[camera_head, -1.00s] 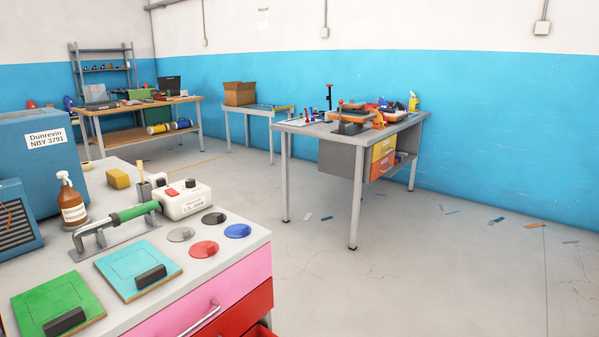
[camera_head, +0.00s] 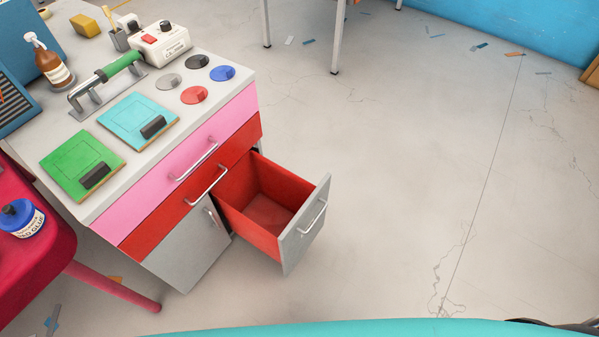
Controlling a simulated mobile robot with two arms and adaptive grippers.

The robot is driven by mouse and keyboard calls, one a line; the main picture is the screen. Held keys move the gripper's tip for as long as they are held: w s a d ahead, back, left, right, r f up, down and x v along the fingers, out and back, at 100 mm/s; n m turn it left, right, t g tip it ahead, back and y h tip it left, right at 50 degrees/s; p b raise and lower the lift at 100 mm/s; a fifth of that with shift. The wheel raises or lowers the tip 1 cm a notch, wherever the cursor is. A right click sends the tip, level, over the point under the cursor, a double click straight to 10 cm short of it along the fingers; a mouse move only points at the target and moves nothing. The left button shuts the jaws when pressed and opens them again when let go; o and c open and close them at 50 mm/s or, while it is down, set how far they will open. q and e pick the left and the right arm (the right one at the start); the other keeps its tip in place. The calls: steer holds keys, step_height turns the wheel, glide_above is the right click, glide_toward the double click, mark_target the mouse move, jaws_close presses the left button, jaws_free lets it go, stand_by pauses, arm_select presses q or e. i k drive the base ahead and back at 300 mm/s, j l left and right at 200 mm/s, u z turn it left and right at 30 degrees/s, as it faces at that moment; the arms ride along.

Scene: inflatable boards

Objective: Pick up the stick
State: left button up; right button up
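No plain loose stick stands out. A thin yellow stick-like thing (camera_head: 108,15) stands upright in a small grey cup (camera_head: 119,40) at the back of the workbench top. I cannot tell which of these is the stick. Neither of my grippers shows in the head view.
The workbench (camera_head: 215,100) has an open, empty-looking lower drawer (camera_head: 305,225) jutting right. Its top holds a spray bottle (camera_head: 50,62), white box (camera_head: 160,42), green board (camera_head: 80,165) and teal board (camera_head: 138,122). A red table (camera_head: 30,265) stands left. Floor at right is mostly clear.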

mark_target(107, 12)
steer(key=u, duration=3.05)
steer(key=k+l, duration=1.3)
steer(key=k, duration=0.2)
steer(key=k+l, duration=0.15)
steer(key=l, duration=0.25)
steer(key=k+l, duration=0.15)
steer(key=l, duration=0.25)
steer(key=k+l, duration=0.15)
steer(key=l, duration=0.2)
steer(key=k+l, duration=0.15)
steer(key=l, duration=0.25)
steer(key=k+l+u, duration=0.1)
steer(key=l, duration=0.3)
steer(key=i+l, duration=0.1)
steer(key=l, duration=1.55)
steer(key=i+l, duration=0.35)
steer(key=i, duration=0.15)
steer(key=i+l, duration=0.4)
steer(key=i, duration=0.15)
steer(key=i+l+u, duration=0.1)
steer(key=i+l, duration=0.25)
steer(key=i, duration=0.15)
